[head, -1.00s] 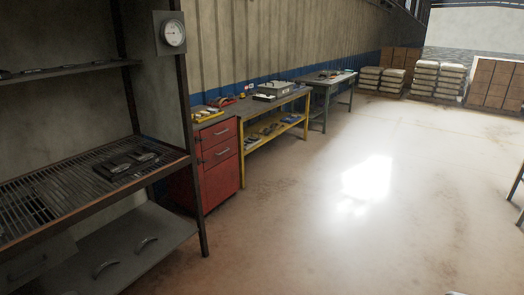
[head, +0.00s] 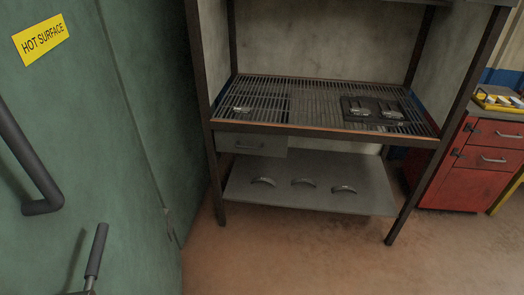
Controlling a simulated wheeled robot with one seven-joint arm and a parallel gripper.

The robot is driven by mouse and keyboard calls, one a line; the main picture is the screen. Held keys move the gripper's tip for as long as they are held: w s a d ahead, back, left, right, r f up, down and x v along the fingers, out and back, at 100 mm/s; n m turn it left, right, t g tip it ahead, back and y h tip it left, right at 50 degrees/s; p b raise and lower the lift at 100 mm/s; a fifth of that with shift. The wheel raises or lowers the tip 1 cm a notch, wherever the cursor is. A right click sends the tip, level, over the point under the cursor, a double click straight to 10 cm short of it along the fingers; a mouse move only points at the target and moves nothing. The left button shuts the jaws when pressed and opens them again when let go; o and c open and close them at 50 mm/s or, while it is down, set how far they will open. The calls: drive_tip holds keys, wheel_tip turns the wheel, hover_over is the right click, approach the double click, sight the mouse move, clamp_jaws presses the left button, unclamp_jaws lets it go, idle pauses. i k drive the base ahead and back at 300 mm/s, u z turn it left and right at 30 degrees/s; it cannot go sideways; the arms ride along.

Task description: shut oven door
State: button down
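The oven door appears to be the large green panel (head: 75,120) filling the left of the head view. It carries a yellow HOT SURFACE label (head: 41,40) and a dark bent bar handle (head: 30,165) at the left edge. A dark lever (head: 96,252) rises from the bottom edge in front of the panel. A seam runs down the green surface to the right of the label. I cannot tell from this view whether the door stands open or shut. My gripper is not in view.
A metal rack (head: 323,130) stands to the right, with brake shoes on its slatted shelf and several on the lower shelf (head: 240,188). A red drawer cabinet (head: 470,175) is beyond it. Bare floor (head: 300,255) lies in front of the rack.

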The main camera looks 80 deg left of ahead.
sight(73, 162)
drive_tip(key=u, duration=3.95)
drive_tip(key=k, duration=1.25)
drive_tip(key=u, duration=0.9)
drive_tip(key=i, duration=1.3)
drive_tip(key=z, duration=0.05)
